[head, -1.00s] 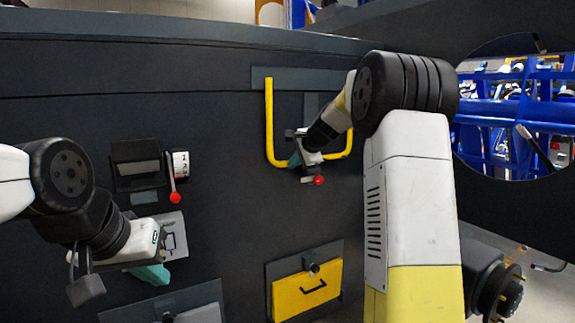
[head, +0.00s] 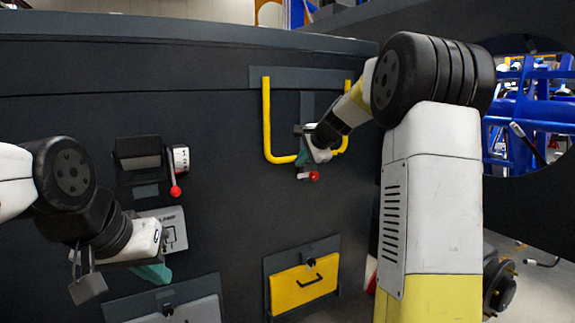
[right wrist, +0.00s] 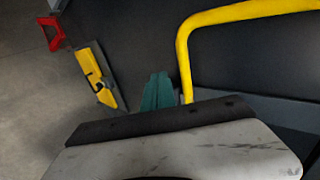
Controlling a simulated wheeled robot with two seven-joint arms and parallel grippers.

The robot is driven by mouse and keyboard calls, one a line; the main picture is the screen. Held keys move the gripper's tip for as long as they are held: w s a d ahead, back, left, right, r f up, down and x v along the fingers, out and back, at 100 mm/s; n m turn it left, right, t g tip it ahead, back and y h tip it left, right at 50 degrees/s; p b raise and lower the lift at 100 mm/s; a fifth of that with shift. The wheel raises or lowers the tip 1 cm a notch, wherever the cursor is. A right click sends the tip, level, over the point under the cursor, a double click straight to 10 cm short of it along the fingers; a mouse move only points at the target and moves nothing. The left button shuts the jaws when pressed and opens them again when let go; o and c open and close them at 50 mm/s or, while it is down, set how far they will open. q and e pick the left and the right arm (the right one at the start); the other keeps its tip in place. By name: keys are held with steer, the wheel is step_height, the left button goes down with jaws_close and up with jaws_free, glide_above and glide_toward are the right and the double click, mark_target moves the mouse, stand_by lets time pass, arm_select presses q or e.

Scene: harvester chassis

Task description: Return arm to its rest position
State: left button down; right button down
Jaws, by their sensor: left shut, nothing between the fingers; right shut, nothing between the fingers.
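My right arm reaches to the dark chassis wall (head: 225,150). Its gripper (head: 303,158) has teal fingers and is in front of the yellow U-shaped handle bar (head: 267,115), close to a red-knobbed lever (head: 314,176); I cannot tell whether it touches either. In the right wrist view the teal fingers (right wrist: 158,92) are together and empty, beside the yellow bar (right wrist: 184,60). My left gripper (head: 153,273), also teal-tipped, is shut and empty at lower left, in front of a grey plate (head: 175,232) with a printed diagram.
A second red-knobbed lever (head: 175,190) is by a dial at left. A yellow panel with a black handle (head: 303,285) is low on the wall. A grey padlock (head: 87,288) shows by my left forearm; its support is unclear. Blue frames (head: 535,95) stand beyond the round opening.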

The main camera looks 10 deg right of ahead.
steer(key=s+a+r+n+g, duration=0.2)
steer(key=s+n, duration=0.5)
steer(key=s, duration=1.6)
steer(key=s+f+n, duration=0.3)
steer(key=s+f, duration=0.1)
steer(key=s, duration=0.5)
steer(key=s+a+f+n+g+h, duration=0.1)
steer(key=s+f+n, duration=0.3)
steer(key=s, duration=0.5)
steer(key=shift+a+f+n, duration=0.2)
steer(key=shift+f+n, duration=0.1)
steer(key=shift+f, duration=0.35)
steer(key=c, duration=2.1)
jaws_free()
